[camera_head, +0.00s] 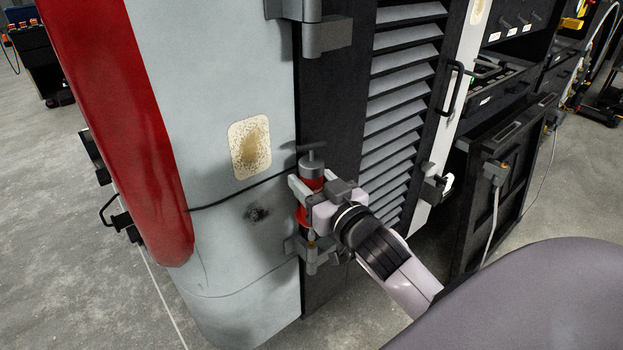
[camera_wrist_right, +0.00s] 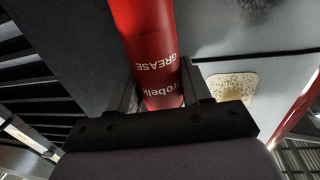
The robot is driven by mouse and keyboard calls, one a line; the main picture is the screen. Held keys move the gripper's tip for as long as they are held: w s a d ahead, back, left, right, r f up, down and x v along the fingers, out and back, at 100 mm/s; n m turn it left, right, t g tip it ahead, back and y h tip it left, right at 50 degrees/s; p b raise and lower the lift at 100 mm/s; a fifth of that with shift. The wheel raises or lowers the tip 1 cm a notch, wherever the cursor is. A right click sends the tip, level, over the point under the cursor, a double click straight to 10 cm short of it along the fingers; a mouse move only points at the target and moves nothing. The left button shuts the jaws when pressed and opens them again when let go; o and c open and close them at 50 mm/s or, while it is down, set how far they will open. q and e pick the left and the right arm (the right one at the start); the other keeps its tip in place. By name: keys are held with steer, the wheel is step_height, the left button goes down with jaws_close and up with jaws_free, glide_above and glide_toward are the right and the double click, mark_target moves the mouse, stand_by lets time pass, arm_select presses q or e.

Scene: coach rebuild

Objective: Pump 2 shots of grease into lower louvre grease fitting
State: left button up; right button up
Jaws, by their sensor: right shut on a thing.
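My right gripper (camera_head: 313,193) is shut around a red grease gun (camera_head: 310,170) with a grey T-shaped handle on top. In the right wrist view the gun's red barrel (camera_wrist_right: 155,60) stands between the two fingers (camera_wrist_right: 160,95), with the word GREASE on it. The gun is about upright in front of the dark post beside the grey coach panel. Its lower end is close to a grey lower hinge bracket (camera_head: 311,256). I cannot tell whether it touches a fitting there; the fitting is not clearly visible. The louvre (camera_head: 400,110) is right of the post. My left gripper is not in view.
The grey panel (camera_head: 215,90) has a worn yellowish patch (camera_head: 249,147) and a dark smudge (camera_head: 257,214). An upper hinge (camera_head: 318,30) juts out above the gun. A dark open cabinet door (camera_head: 500,190) with a cable stands at the right. Clear floor (camera_head: 60,240) lies at the left.

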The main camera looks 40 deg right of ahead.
mark_target(313, 160)
steer(key=shift+f+b, duration=0.65)
steer(key=shift+f, duration=0.45)
stand_by(1.0)
steer(key=shift+r, duration=0.2)
steer(key=shift+r+p, duration=0.75)
steer(key=shift+p, duration=0.25)
steer(key=shift+r, duration=0.2)
step_height(313, 160, up, 3)
steer(key=p, duration=0.2)
steer(key=shift+f+p, duration=0.2)
steer(key=shift+p, duration=0.2)
steer(key=shift+r+p, duration=0.45)
steer(key=shift+r, duration=0.8)
